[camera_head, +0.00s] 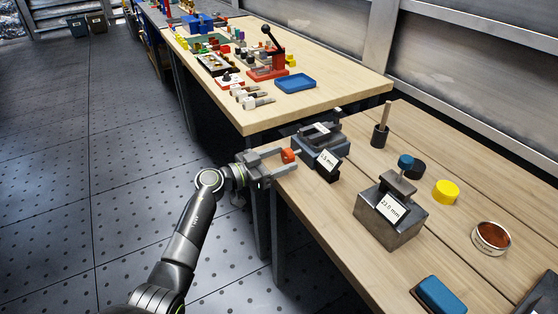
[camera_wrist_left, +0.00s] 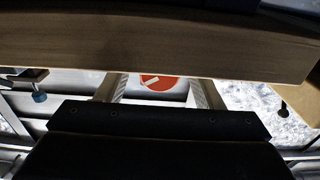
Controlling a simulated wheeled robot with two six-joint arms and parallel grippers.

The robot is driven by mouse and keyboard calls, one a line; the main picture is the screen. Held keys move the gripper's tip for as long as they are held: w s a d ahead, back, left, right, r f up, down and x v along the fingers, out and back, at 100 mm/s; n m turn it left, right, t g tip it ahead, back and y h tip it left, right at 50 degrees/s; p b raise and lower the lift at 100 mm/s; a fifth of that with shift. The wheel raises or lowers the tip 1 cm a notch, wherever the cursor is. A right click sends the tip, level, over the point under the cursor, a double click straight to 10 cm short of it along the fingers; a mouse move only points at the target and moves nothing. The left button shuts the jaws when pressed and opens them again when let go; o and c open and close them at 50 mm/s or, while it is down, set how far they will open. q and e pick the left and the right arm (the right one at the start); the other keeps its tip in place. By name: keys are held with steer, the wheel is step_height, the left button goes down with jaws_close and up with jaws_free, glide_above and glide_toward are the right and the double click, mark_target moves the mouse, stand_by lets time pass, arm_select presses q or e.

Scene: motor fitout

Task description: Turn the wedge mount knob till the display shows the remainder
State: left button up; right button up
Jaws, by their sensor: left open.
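The wedge mount (camera_head: 318,136) is a dark grey block at the edge of the near bench, with a small white display (camera_head: 327,160) that seems to read about 3.5 mm; its digits are too small to be sure. Its red-orange knob (camera_head: 289,156) faces left, toward my arm. My left gripper (camera_head: 284,157) is open, with a finger on each side of the knob. In the left wrist view the red knob (camera_wrist_left: 158,82), with a white mark, shows between the two spread fingers, apart from both. A metal block (camera_head: 393,225) carries a label reading 23.0 mm. My right gripper is out of view.
A black holder with a rod (camera_head: 380,135), a yellow cylinder (camera_head: 446,192), a copper-lined ring (camera_head: 491,238) and a blue block (camera_head: 440,295) stand on the near bench. A farther bench holds a blue tray (camera_head: 295,83) and a red lever press (camera_head: 268,72).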

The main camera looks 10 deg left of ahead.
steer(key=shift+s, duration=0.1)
arm_select(q)
steer(key=c, duration=1)
steer(key=shift+r+p, duration=0.1)
steer(key=shift+p, duration=0.4)
steer(key=shift+m+p, duration=0.35)
steer(key=shift+m, duration=0.15)
steer(key=shift+m+p, duration=0.45)
steer(key=shift+m, duration=0.35)
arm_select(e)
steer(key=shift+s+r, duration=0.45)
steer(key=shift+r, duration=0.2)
arm_select(q)
steer(key=o, duration=1)
steer(key=shift+a, duration=0.1)
